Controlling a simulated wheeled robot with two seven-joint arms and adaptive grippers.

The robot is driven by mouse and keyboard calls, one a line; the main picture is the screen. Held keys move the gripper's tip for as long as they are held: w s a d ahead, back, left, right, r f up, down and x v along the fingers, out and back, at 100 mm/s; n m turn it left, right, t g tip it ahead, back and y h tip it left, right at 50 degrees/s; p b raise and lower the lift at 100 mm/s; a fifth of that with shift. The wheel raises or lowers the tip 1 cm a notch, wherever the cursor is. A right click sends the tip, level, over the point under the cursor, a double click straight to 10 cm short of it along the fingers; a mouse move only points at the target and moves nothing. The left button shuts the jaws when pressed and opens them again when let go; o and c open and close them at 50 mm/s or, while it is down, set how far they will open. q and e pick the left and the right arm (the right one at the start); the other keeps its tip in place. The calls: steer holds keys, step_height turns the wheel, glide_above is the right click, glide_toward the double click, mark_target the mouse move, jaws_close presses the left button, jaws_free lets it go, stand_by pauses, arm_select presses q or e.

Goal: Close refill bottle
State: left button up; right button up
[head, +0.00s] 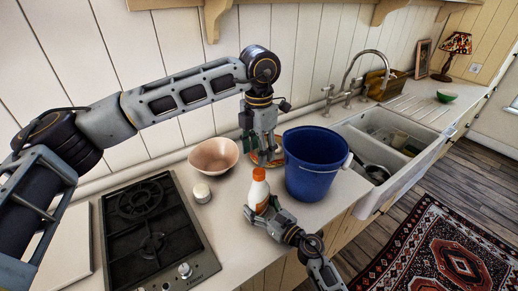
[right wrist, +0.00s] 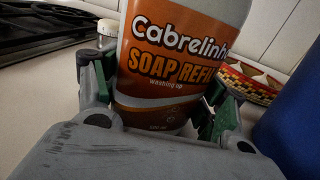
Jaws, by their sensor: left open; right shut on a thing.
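A white soap refill bottle (head: 259,192) with an orange label and an orange cap (head: 259,174) stands upright on the counter, left of the blue bucket. In the right wrist view the bottle (right wrist: 180,75) fills the middle; its label reads "Soap Refill", and its top is out of frame. I cannot tell how tightly the cap sits. My right gripper (head: 262,212) is shut around the bottle's lower part; its fingers also flank it in the right wrist view (right wrist: 157,105). My left gripper (head: 262,145) is open and empty, pointing down behind and above the cap.
A blue bucket (head: 313,165) stands close on the right. A pink bowl (head: 213,155), a small white jar (head: 202,193) and a gas hob (head: 150,225) are to the left. The sink (head: 350,133) is beyond the bucket.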

mark_target(259, 171)
arm_select(q)
steer(key=n, duration=0.3)
steer(key=shift+d+n, duration=0.1)
steer(key=shift+n, duration=2.3)
steer(key=shift+f, duration=0.2)
steer(key=shift+f, duration=3.85)
steer(key=c, duration=1.1)
